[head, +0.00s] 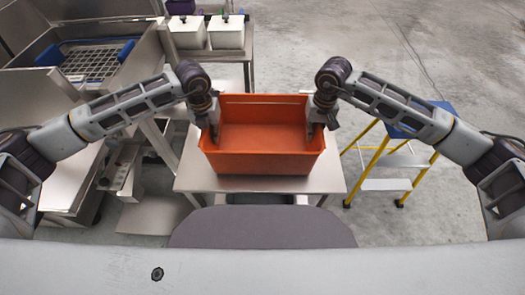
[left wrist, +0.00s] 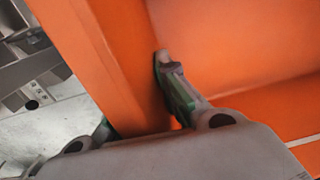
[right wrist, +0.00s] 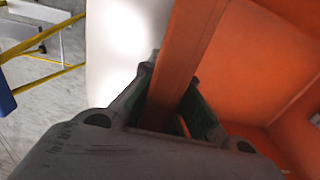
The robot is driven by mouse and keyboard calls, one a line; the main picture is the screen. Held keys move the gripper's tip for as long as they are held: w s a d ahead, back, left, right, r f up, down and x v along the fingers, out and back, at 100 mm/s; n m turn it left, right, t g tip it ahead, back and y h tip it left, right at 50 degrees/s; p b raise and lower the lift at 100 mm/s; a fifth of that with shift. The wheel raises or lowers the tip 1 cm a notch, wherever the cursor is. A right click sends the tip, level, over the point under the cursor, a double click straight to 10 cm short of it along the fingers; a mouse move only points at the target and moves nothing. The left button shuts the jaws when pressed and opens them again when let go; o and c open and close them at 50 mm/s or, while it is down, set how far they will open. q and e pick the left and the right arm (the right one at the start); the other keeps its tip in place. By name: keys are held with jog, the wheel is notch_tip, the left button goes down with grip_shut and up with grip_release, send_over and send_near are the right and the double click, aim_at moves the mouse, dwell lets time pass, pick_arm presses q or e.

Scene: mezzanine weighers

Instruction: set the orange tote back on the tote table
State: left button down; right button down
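The orange tote (head: 262,162) is upright and empty at the middle of the head view, over the metal tote table (head: 325,180). From above I cannot tell whether its base touches the table top. My left gripper (head: 213,134) is shut on the tote's left wall, one finger inside; its outer finger is mostly hidden in the left wrist view (left wrist: 140,100). My right gripper (head: 312,132) is shut on the right wall; in the right wrist view the rim (right wrist: 187,50) runs between its green-padded fingers.
A yellow step stool with a blue top (head: 400,130) stands right of the table. White tubs (head: 227,32) stand on a bench behind. Metal machinery with a blue-handled grid basket (head: 90,60) fills the left. Open concrete floor lies at the back right.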

pick_arm(q)
jog(key=shift+f+b, duration=0.75)
pick_arm(e)
jog(key=shift+f, duration=0.75)
pick_arm(q)
jog(key=c, duration=1.6)
grip_release()
jog(key=shift+c, duration=0.2)
pick_arm(e)
jog(key=c, duration=1.6)
grip_release()
jog(key=shift+c, duration=0.2)
pick_arm(q)
jog(key=shift+r, duration=0.1)
jog(key=shift+a+r, duration=0.15)
jog(key=shift+r, duration=2.8)
jog(key=shift+a+r, duration=0.1)
jog(key=shift+r, duration=2.8)
pick_arm(e)
jog(key=shift+r, duration=0.1)
jog(key=shift+d+r, duration=0.2)
jog(key=shift+r, duration=5.7)
